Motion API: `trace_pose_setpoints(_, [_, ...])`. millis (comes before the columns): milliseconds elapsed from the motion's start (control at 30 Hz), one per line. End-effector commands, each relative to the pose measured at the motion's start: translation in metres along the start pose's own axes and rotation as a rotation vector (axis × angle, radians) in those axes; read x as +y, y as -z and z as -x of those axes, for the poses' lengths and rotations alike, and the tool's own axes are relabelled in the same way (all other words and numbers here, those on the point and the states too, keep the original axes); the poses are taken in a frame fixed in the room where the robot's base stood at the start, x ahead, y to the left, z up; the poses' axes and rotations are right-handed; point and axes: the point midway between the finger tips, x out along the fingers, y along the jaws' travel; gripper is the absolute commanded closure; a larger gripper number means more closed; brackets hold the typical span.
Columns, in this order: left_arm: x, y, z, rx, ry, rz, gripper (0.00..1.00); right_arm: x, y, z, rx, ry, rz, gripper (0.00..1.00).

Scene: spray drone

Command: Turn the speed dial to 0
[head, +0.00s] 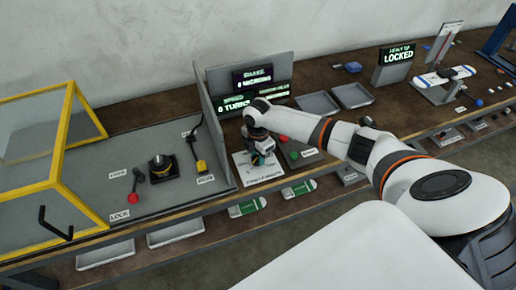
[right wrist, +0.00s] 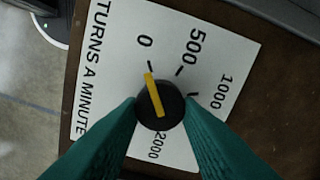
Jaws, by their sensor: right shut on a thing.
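The speed dial (right wrist: 160,107) is a black round knob with a yellow pointer line, on a white card (right wrist: 205,55) marked "TURNS A MINUTE" with 0, 500, 1000 and 2000. In the right wrist view the yellow pointer lines up closely with the tick by 0. My right gripper (right wrist: 160,108) has its teal fingers on both sides of the knob, shut on it. In the head view the right gripper (head: 262,158) is over the card (head: 258,176) and hides the dial. My left gripper is not in view.
A speed display (head: 234,104) stands behind the card, its digit too small to read surely. A grey partition (head: 210,125) is close on the left. Red and green buttons (head: 295,155) are close on the right. A yellow-framed clear case (head: 60,150) stands at the far left.

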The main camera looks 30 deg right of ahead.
Motion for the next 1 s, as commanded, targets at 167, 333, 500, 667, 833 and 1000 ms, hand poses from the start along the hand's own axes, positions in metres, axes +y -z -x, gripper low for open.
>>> trace_pose_setpoints(167, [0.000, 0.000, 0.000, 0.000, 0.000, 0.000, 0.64, -0.001, 0.000, 0.001, 0.000, 0.003, 0.002, 0.53])
trace_pose_setpoints(333, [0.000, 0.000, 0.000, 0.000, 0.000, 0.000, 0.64, -0.001, 0.000, 0.001, 0.000, 0.002, 0.001, 0.47])
trace_pose_setpoints(500, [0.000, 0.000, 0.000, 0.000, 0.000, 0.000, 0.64, -0.001, 0.000, 0.002, 0.001, 0.002, 0.001, 0.47])
trace_pose_setpoints(667, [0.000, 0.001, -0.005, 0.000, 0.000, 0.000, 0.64, -0.001, 0.001, 0.017, 0.001, 0.005, 0.002, 0.47])
trace_pose_setpoints(833, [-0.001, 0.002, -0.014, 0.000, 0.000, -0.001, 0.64, -0.001, 0.001, 0.052, 0.002, 0.007, 0.003, 0.47])
trace_pose_setpoints(1000, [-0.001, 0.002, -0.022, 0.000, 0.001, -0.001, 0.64, -0.002, 0.000, 0.087, 0.001, 0.007, 0.002, 0.47])
